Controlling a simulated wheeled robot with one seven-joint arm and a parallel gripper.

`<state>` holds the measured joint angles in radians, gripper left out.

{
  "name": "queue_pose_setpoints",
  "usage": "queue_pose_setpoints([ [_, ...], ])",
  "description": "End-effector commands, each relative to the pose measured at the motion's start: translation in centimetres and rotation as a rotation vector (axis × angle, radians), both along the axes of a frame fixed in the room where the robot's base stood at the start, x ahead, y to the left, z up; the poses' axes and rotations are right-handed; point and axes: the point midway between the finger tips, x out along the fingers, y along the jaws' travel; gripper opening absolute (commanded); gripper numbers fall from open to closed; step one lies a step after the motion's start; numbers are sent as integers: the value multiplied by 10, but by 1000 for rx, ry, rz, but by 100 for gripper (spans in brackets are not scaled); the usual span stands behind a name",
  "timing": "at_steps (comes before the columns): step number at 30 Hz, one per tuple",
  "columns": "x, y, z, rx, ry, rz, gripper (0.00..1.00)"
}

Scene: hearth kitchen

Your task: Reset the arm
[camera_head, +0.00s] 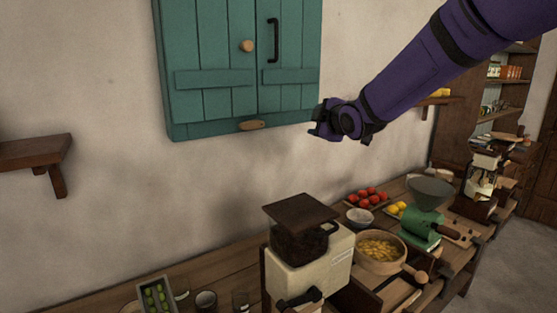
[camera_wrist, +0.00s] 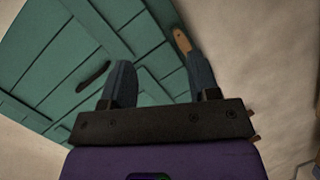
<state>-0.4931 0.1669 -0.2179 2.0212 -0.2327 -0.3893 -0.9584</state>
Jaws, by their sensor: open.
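My purple arm comes in from the upper right in the head view. Its gripper (camera_head: 316,126) is in the air in front of the wall, near the lower right corner of a teal wall cabinet (camera_head: 205,100). In the wrist view my gripper (camera_wrist: 162,80) has its two fingers spread apart with nothing between them. The cabinet (camera_wrist: 50,45) lies beyond the fingers there. Its doors look closed, with a round wooden knob and a black handle. A small wooden latch (camera_head: 252,125) is at its bottom edge.
A cream grinder (camera_head: 310,270) stands on the counter below. A bowl of yellow pieces (camera_head: 380,266), a green grinder (camera_head: 422,228), red fruit (camera_head: 366,198) and a tray of green items (camera_head: 156,296) are around it. A wooden shelf (camera_head: 35,152) is at left. The wall between is clear.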

Motion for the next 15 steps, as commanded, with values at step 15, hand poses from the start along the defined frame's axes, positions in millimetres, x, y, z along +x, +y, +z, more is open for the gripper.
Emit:
queue_pose_setpoints([
  [15, -177, -148, 17, 430, 519, -469, 55],
])
